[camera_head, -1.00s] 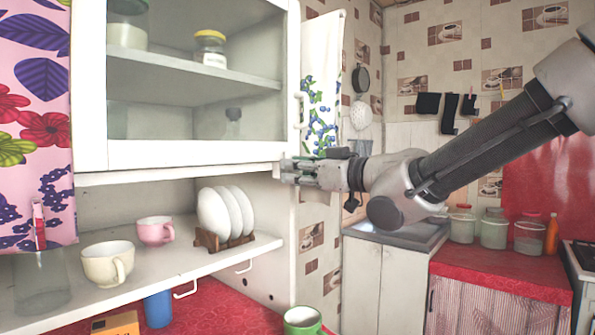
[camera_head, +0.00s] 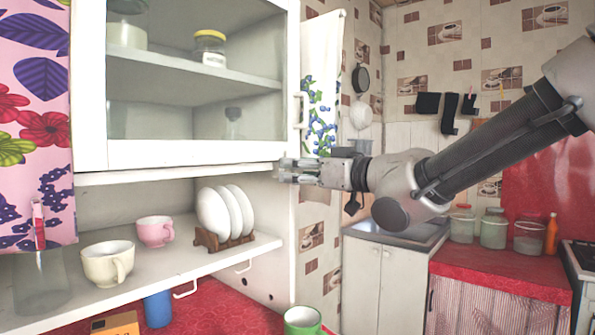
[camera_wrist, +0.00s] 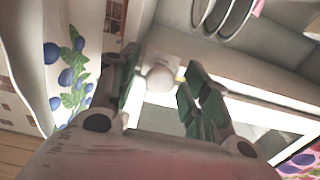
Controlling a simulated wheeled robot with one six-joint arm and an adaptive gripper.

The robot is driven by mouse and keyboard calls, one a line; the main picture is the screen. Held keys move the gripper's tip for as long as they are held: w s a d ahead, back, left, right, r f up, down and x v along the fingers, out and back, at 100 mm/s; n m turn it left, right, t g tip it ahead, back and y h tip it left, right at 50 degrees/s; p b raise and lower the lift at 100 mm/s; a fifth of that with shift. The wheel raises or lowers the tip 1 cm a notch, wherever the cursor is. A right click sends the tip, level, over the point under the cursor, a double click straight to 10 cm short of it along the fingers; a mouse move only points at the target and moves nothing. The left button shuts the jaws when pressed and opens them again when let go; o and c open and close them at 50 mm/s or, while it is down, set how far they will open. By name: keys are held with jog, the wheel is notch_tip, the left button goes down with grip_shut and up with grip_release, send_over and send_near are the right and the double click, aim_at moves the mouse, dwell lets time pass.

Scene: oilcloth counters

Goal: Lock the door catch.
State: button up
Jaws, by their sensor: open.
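The white glass-fronted cabinet door (camera_head: 190,155) looks closed, with a pale upright handle (camera_head: 300,110) at its right edge. My gripper (camera_head: 284,170) is at the door's lower right corner. In the wrist view, a round whitish knob on a pale plate (camera_wrist: 160,77) shows between my open green-padded fingers (camera_wrist: 160,88). It appears to be the door catch; the fingers stand on either side of it, and I cannot tell whether they touch it. In the head view, my gripper hides the catch. I cannot tell the catch's turn position.
Below the door, an open shelf (camera_head: 200,262) holds a plate rack (camera_head: 222,240), a pink cup (camera_head: 155,231) and a cream cup (camera_head: 108,262). A blue-patterned towel (camera_head: 322,100) hangs close behind the gripper. A green mug (camera_head: 302,320) stands lower down.

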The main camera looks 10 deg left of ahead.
jog(key=v, duration=1.1)
jog(key=shift+s+d, duration=0.1)
jog(key=shift+d, duration=0.05)
jog(key=w+d+f+m+h, duration=0.2)
jog(key=d+f+m+h, duration=0.2)
jog(key=d+f+h, duration=1)
jog(key=s+d+f+m+g, duration=0.2)
jog(key=s+d+f+m, duration=0.1)
jog(key=s+d, duration=0.6)
jog(key=s+d+f+m+g+h, duration=0.1)
jog(key=s+d+f+m+g, duration=0.1)
jog(key=s+d, duration=0.7)
jog(key=d+f+m, duration=0.1)
jog(key=d+m, duration=0.1)
jog(key=d, duration=0.3)
jog(key=shift+d+f+m+g+h, duration=0.3)
jog(key=shift+d+f+m, duration=0.05)
jog(key=shift+m, duration=0.05)
